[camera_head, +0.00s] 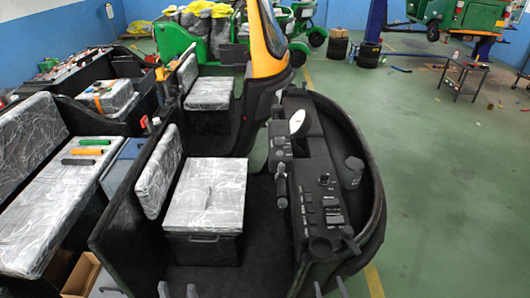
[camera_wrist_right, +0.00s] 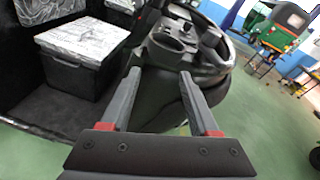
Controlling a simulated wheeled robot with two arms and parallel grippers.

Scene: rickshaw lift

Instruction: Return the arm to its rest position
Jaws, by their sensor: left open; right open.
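My left gripper (camera_head: 177,291) shows only as two grey fingertips at the bottom edge of the head view. They are apart with nothing between them. My right gripper (camera_head: 330,289) also shows as two separated fingertips at the bottom edge, further right. In the right wrist view its two fingers (camera_wrist_right: 158,76) are spread and empty, pointing toward the rickshaw's front. Both arms are otherwise out of the head view. The black rickshaw cab (camera_head: 265,200) stands in front of me, with a plastic-wrapped seat box (camera_head: 205,195) and a dashboard (camera_head: 320,195).
A wrapped bench (camera_head: 50,205) with tools, including an orange-handled one (camera_head: 78,162), is at left. A small metal table (camera_head: 465,75) and a green vehicle on a lift (camera_head: 470,15) stand at the back right.

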